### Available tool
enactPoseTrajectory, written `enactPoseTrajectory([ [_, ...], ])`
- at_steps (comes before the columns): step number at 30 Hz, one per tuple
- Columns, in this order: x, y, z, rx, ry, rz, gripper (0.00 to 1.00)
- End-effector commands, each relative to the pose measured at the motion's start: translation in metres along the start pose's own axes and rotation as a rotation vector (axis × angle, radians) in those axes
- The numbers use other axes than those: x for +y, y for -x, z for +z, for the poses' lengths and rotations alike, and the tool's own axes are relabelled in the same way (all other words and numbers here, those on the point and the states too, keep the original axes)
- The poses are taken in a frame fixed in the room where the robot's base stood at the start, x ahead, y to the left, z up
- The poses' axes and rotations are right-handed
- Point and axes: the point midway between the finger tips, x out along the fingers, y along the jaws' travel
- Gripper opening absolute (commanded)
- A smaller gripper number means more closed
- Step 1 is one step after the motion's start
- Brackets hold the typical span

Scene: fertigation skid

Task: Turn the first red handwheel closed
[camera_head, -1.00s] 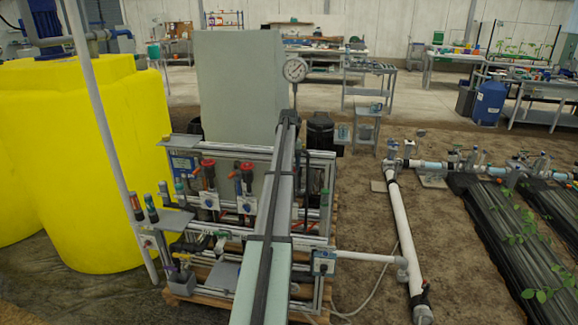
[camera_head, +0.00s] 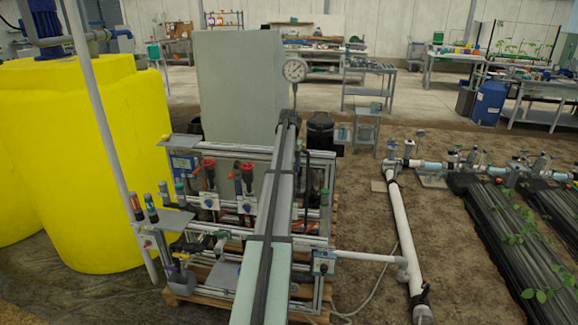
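Two red handwheels stand on the upper left part of the skid's frame, each above a white-fronted valve body. The left red handwheel (camera_head: 208,162) is beside the right red handwheel (camera_head: 247,167). Both are small in the picture, and how far each is turned cannot be told. A long grey-green beam, which looks like part of my arm, runs up the middle and hides part of the skid (camera_head: 232,153) to the right of the wheels. I cannot make out my gripper or its fingers.
A yellow tank (camera_head: 70,150) stands close at left, with a thin upright pole (camera_head: 100,110) before it. A grey cabinet (camera_head: 238,85) and a pressure gauge (camera_head: 294,70) rise behind. A white pipe (camera_head: 398,220) runs along the soil at right.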

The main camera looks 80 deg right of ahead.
Motion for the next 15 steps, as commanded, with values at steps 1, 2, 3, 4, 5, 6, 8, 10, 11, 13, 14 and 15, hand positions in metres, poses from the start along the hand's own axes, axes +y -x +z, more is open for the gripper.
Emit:
enactPoseTrajectory([
  [1,0.0,0.0001,0.0,0.0,-0.029,0.0,0.34],
  [2,0.0,0.0001,0.0,0.0,-0.047,0.0,0.34],
  [3,0.0,0.0001,0.0,0.0,-0.069,0.0,0.34],
  [4,0.0,0.0001,0.0,0.0,-0.083,0.0,0.34],
  [5,0.0,0.0001,0.0,0.0,-0.098,0.0,0.34],
  [6,0.0,0.0001,0.0,0.0,-0.114,0.0,0.34],
  [8,0.0001,0.0001,0.0,0.0,-0.137,0.0,0.34],
  [10,0.0001,0.0001,0.0,0.0,-0.158,0.0,0.34],
  [11,0.0001,0.0001,0.0,0.0,-0.164,0.0,0.34],
  [13,0.0001,0.0001,0.0,0.0,-0.176,0.0,0.34],
  [14,0.0001,0.0002,0.0,0.0,-0.18,0.0,0.34],
  [15,0.0001,0.0002,0.0,0.0,-0.184,0.0,0.34],
])
